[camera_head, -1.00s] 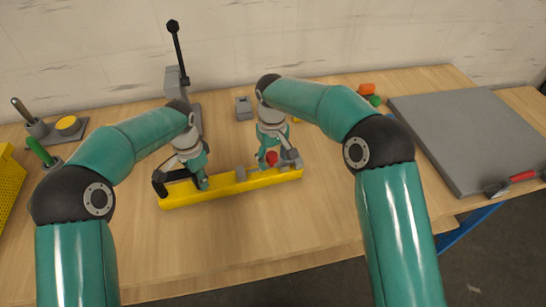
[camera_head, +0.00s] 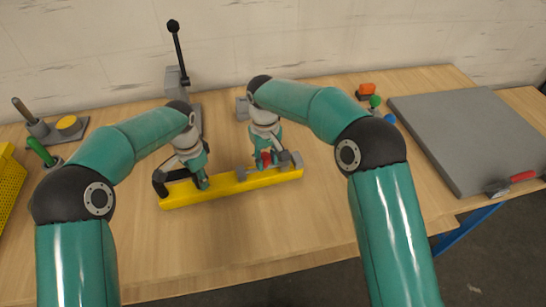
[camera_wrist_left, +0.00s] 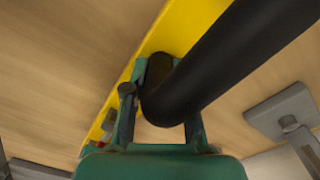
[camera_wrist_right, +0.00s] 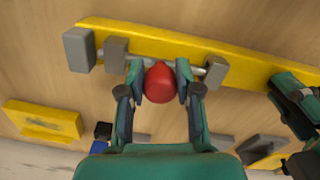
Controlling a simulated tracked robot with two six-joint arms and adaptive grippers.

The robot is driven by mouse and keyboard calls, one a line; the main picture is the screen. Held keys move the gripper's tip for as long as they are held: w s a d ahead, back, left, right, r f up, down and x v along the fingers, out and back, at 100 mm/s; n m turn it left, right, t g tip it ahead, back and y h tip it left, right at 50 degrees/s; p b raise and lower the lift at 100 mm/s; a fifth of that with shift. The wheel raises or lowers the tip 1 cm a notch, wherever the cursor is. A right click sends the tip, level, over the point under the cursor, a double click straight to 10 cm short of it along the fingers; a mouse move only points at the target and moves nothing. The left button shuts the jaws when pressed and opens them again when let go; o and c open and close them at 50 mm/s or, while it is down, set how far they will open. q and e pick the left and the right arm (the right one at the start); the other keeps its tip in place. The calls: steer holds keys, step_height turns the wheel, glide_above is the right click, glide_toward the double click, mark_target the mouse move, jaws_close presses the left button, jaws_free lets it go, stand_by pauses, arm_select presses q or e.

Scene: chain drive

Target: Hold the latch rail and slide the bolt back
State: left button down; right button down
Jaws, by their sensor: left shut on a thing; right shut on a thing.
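The yellow latch rail (camera_head: 225,190) lies on the table, also seen in the right wrist view (camera_wrist_right: 240,62). My left gripper (camera_head: 201,182) is shut on the black curved handle (camera_wrist_left: 200,75) at the rail's left part. My right gripper (camera_wrist_right: 159,72) is shut on the red bolt knob (camera_wrist_right: 159,85), which also shows in the head view (camera_head: 266,158). The grey bolt rod (camera_wrist_right: 135,59) runs along the rail. The knob sits between two grey guide blocks (camera_wrist_right: 116,54) (camera_wrist_right: 216,70), apart from both. The fingers hide part of the rod.
A grey end block (camera_wrist_right: 79,50) stands at the rail's right end in the head view. A tall black-knobbed lever (camera_head: 178,50) stands behind my left gripper. A grey panel (camera_head: 475,135) lies on the right. The table in front of the rail is clear.

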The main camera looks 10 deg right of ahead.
arm_select(q)
steer(key=shift+s+d+f, duration=0.1)
steer(key=shift+f, duration=0.05)
arm_select(e)
steer(key=a, duration=0.3)
steer(key=shift+s+a, duration=0.1)
steer(key=c, duration=0.8)
jaws_free()
steer(key=shift+r, duration=0.25)
step_height(320, 180, up, 11)
steer(key=shift+r, duration=0.2)
